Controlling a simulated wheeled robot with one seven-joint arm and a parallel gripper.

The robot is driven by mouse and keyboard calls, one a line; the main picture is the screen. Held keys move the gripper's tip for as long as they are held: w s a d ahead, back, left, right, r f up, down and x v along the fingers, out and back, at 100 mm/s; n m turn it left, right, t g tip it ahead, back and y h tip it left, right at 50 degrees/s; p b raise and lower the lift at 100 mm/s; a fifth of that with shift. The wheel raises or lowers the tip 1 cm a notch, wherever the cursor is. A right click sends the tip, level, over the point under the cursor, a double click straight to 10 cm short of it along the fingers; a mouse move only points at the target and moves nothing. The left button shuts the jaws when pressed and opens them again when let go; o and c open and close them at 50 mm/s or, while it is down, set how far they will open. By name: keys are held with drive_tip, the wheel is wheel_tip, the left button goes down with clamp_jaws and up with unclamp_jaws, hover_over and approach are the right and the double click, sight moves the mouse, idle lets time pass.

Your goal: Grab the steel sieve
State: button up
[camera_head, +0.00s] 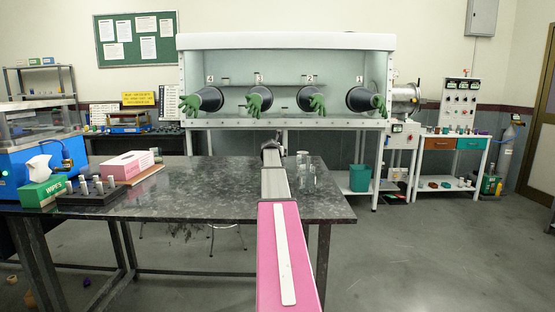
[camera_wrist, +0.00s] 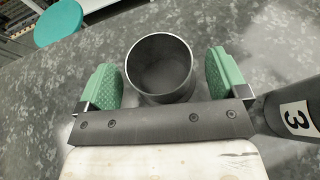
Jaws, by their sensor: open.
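A round, open-topped grey metal vessel (camera_wrist: 160,92) stands on the dark speckled bench (camera_wrist: 255,45); it fits the steel sieve, though I cannot make out any mesh inside. My gripper (camera_wrist: 162,72) is open, with its green pads on the left and right of the vessel. The right pad shows a gap to the wall; the left pad is very close, and I cannot tell if it touches. In the head view, my gripper (camera_head: 271,150) is over the far part of the bench (camera_head: 215,185), and my arm hides the vessel.
A dark cylinder marked 3 (camera_wrist: 293,113) stands close to the right of my gripper. Clear glassware (camera_head: 308,179) stands right of my arm. A pink box (camera_head: 127,165) and a black rack (camera_head: 92,194) are at the left. The bench between them and my arm is clear.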

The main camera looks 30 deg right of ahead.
drive_tip(key=shift+x, duration=0.95)
drive_tip(key=c, duration=1)
drive_tip(key=shift+r, duration=0.15)
